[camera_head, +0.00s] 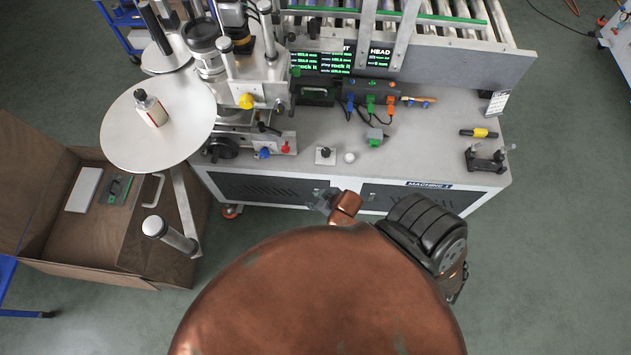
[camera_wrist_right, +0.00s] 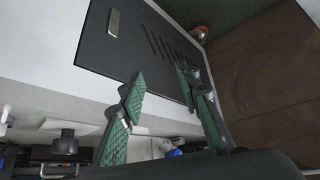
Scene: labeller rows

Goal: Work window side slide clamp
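The labelling machine (camera_head: 250,85) stands at the back left of the bench, with a yellow knob (camera_head: 247,101) on its middle. Low on its front are a blue knob (camera_head: 264,153) and a red knob (camera_head: 286,147) on a grey slide block. I cannot tell which of these parts is the side slide clamp. My right gripper (camera_head: 321,201) is small in the head view, at the bench's front edge below the knobs. In the right wrist view its green fingers (camera_wrist_right: 160,85) are apart with nothing between them, before the dark cabinet panel. My left gripper is not in view.
A black button on a white plate (camera_head: 325,155) and a white ball (camera_head: 349,157) sit near the bench edge. A round white table (camera_head: 185,125) carries a bottle (camera_head: 150,108). An open cardboard box (camera_head: 60,235) is on the floor at left. Open floor lies at right.

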